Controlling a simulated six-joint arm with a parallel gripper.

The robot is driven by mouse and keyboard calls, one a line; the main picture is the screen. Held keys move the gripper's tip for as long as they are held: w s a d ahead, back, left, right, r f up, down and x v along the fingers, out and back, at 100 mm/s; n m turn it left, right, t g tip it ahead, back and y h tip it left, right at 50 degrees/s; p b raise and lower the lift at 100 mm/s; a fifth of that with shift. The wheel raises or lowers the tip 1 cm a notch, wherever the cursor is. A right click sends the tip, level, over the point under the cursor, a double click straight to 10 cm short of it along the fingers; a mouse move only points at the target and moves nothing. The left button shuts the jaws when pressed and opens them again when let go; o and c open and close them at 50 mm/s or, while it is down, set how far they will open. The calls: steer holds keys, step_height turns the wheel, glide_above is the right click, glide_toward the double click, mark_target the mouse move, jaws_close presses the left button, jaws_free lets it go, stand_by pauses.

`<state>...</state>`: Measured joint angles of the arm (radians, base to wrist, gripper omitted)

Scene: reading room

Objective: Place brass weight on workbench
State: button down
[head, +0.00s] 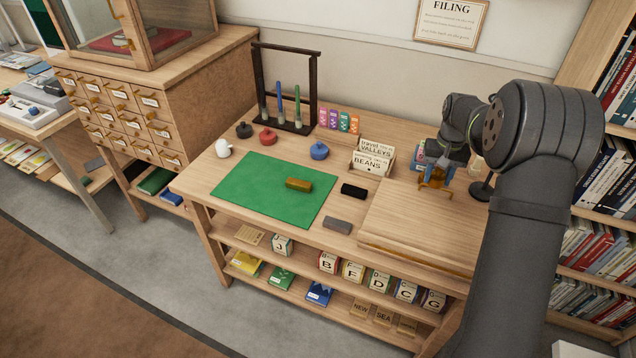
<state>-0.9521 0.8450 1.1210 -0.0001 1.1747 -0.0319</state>
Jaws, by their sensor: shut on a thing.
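My gripper (436,177) is at the right of the workbench (232,134), above the back of a raised wooden board. It is shut on a small golden-brown thing (434,181), mostly hidden by the blue-grey fingers, so I cannot tell exactly what it is. A brass bar-shaped weight (298,184) lies on the green mat (246,190), well to the left of my gripper and apart from it. A black block (353,191) and a grey block (338,225) lie on the bench right of the mat.
The wooden board (420,232) covers the bench's right part. A box of cards (373,158), a blue pot (319,150), a red pot (267,136) and a dark rack (288,90) stand behind the mat. The mat's left part is clear. A bookcase (610,130) stands at the right.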

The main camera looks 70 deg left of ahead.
steer(key=s+a+n, duration=0.3)
steer(key=s+a, duration=0.5)
steer(key=s, duration=0.3)
steer(key=n, duration=0.4)
glide_above(295, 199)
step_height(295, 199, down, 9)
steer(key=shift+w+r, duration=0.1)
steer(key=shift+w, duration=0.05)
steer(key=shift+a+f, duration=0.15)
steer(key=shift+f, duration=1.95)
steer(key=c, duration=1.1)
jaws_free()
steer(key=shift+f, duration=0.15)
